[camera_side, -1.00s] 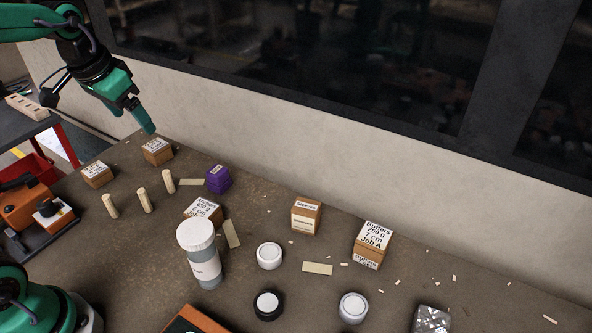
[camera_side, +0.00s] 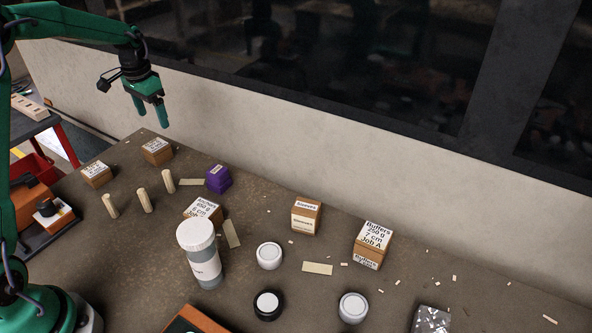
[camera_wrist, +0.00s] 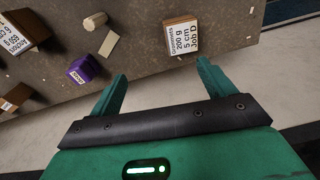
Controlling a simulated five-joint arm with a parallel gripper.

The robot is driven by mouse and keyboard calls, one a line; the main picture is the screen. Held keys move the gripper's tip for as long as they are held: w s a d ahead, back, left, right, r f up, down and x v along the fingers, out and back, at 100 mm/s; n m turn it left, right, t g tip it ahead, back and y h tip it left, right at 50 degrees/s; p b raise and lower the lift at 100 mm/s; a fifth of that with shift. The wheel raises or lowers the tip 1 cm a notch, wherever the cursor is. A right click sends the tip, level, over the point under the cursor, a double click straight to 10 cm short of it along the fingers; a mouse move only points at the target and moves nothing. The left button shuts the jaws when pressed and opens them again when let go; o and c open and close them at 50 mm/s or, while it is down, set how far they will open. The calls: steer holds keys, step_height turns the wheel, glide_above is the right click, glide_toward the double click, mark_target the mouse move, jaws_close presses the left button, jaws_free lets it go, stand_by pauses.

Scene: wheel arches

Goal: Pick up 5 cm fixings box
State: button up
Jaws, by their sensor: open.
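A brown box with a white label reading "Grommets 5 cm 200 g Job D" (camera_wrist: 181,38) lies ahead of my fingers, slightly right of centre, in the wrist view. It appears to be the back-left box (camera_side: 157,151) in the side view, where its label is too small to read. My gripper (camera_side: 150,117) hangs in the air above and behind that box, near the wall. Its two green fingers are apart and empty, also in the wrist view (camera_wrist: 161,72).
Nearby are a purple cube (camera_side: 219,179), several upright wooden pegs (camera_side: 144,200), another small box (camera_side: 96,174) and the Anchors box (camera_wrist: 22,32). The wall (camera_side: 260,125) bounds the back.

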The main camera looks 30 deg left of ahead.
glide_above(155, 145)
steer(key=shift+g, duration=0.4)
steer(key=f, duration=0.6)
steer(key=shift+w, duration=0.25)
steer(key=shift+f, duration=0.1)
steer(key=shift+s+f, duration=0.2)
steer(key=shift+f, duration=3.6)
steer(key=c, duration=1.2)
